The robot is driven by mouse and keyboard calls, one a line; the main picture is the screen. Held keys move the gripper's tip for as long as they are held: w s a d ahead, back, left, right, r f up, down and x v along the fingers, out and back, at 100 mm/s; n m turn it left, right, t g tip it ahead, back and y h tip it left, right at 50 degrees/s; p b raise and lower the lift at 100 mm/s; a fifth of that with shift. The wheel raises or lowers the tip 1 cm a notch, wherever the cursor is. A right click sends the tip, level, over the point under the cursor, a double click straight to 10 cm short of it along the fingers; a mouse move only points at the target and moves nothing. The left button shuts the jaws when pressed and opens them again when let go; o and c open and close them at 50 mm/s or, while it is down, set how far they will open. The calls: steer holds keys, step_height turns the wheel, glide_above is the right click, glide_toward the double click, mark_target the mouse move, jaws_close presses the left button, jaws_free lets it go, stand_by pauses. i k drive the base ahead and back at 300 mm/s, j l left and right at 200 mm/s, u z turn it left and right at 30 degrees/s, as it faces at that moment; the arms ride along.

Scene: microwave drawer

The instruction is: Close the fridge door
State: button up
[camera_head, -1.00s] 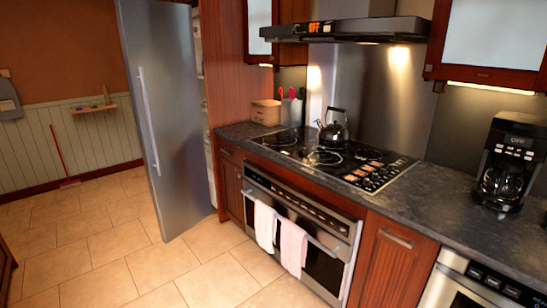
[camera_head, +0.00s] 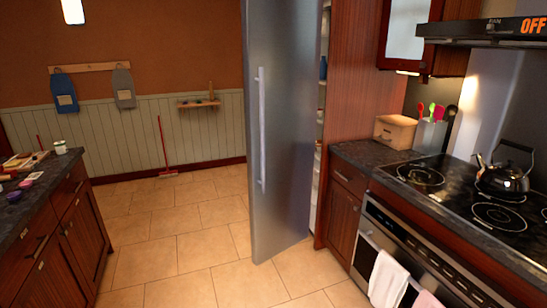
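The fridge door (camera_head: 284,130) is a tall steel panel with a long vertical handle (camera_head: 262,130). It stands open, swung out into the room from the wooden cabinet side at its right. Through the gap on its right side I see a narrow strip of the fridge inside (camera_head: 320,130), with shelves and a blue item. The rest of the inside is hidden behind the door. My gripper is not in view.
A stove with a kettle (camera_head: 502,178) and an oven with a white towel (camera_head: 388,280) stand at the right. An island counter (camera_head: 75,220) is at the left. Tiled floor (camera_head: 185,240) is clear between them. A red broom (camera_head: 164,150) leans on the back wall.

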mark_target(281, 39)
steer(key=i+u, duration=0.1)
steer(key=i, duration=0.8)
steer(key=i+l+u, duration=0.1)
steer(key=i, duration=0.8)
steer(key=l, duration=0.1)
